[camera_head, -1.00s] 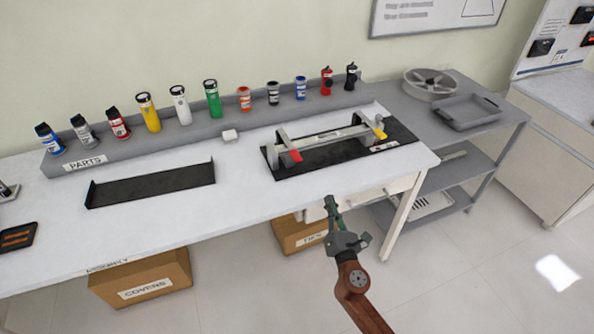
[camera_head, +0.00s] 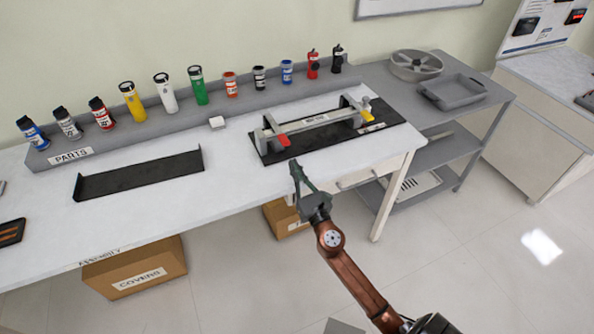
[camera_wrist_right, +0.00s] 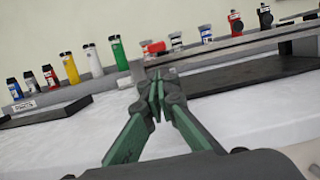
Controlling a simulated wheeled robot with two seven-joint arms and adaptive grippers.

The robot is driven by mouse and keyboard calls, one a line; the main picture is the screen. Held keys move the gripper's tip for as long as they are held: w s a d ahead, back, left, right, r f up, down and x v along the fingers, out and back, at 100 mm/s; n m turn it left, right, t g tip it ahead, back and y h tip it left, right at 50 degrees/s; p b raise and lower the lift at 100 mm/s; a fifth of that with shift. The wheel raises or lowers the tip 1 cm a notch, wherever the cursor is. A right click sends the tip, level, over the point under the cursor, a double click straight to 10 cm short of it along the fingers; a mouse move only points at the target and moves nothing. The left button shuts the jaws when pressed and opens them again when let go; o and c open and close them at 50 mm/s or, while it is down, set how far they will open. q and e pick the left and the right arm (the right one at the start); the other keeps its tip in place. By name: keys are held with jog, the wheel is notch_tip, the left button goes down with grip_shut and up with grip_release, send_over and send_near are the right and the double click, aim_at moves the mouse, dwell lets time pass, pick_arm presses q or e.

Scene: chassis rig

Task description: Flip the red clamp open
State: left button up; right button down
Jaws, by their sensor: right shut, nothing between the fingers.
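The red clamp (camera_head: 283,140) sits at the left end of the chassis rig (camera_head: 320,122), its red lever sticking out toward the front of the bench. A yellow clamp (camera_head: 368,115) is at the rig's right end. My right gripper (camera_head: 295,164) is shut and empty, just in front of and below the red clamp, and apart from it as far as I can tell. In the right wrist view the shut fingertips (camera_wrist_right: 157,97) cover part of the rig's left end. A little red (camera_wrist_right: 154,48) shows above them. My left gripper is not in view.
A black tray (camera_head: 140,176) lies on the white bench left of the rig. Several coloured bottles stand on the grey parts shelf (camera_head: 110,145) behind. A grey cart (camera_head: 470,118) with a bin (camera_head: 453,92) stands at the right. The bench front edge is close under my right gripper.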

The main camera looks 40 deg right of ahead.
jog(key=x, duration=0.5)
jog(key=shift+w+d, duration=0.1)
jog(key=shift+w, duration=0.05)
jog(key=shift+w+d+r, duration=0.1)
jog(key=shift+w+r, duration=0.05)
jog(key=shift+w, duration=0.25)
